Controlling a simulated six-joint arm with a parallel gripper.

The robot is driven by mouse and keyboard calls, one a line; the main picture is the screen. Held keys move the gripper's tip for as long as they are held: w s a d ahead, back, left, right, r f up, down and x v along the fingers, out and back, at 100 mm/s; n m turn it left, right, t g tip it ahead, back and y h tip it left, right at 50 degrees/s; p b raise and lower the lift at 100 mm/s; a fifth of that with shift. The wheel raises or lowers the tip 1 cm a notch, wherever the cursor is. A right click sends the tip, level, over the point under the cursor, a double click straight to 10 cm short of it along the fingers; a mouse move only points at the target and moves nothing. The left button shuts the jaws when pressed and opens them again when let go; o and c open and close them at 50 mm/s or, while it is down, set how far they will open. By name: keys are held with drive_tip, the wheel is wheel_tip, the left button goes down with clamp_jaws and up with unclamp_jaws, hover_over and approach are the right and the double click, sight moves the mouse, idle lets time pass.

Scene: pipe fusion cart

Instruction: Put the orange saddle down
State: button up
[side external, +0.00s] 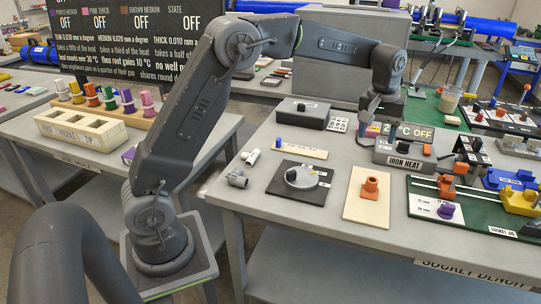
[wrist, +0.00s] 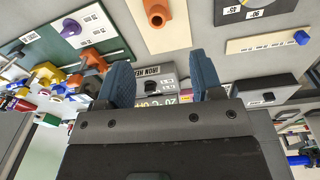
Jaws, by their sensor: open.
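An orange saddle-like fitting (side external: 370,188) stands upright on a cream board (side external: 358,212) near the front of the bench. It also shows at the top of the wrist view (wrist: 155,14). My gripper (side external: 366,126) is behind it, above the back of the bench beside the grey iron heat box (side external: 398,152). In the wrist view my gripper (wrist: 160,76) has its two blue fingers wide apart with nothing held between them. A second orange piece (side external: 446,187) sits on the green socket jig (side external: 470,218).
A black plate with a round grey dial (side external: 301,178) lies left of the cream board. A purple fitting (side external: 446,210) and yellow blocks (side external: 518,200) are on the right. Grey fittings (side external: 237,178) lie at the left edge. A dark box (side external: 303,112) stands behind.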

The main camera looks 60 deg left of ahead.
drive_tip(key=s+d+r+m+t, duration=0.25)
drive_tip(key=s+r, duration=0.45)
drive_tip(key=s, duration=0.4)
drive_tip(key=s+f+m+t, duration=0.2)
drive_tip(key=s+m, duration=0.3)
drive_tip(key=s, duration=1.5)
drive_tip(key=shift+s+d+f, duration=0.35)
drive_tip(key=shift+d+f, duration=0.1)
drive_tip(key=shift+f, duration=0.25)
drive_tip(key=shift+w, duration=0.15)
drive_tip(key=shift+c, duration=0.2)
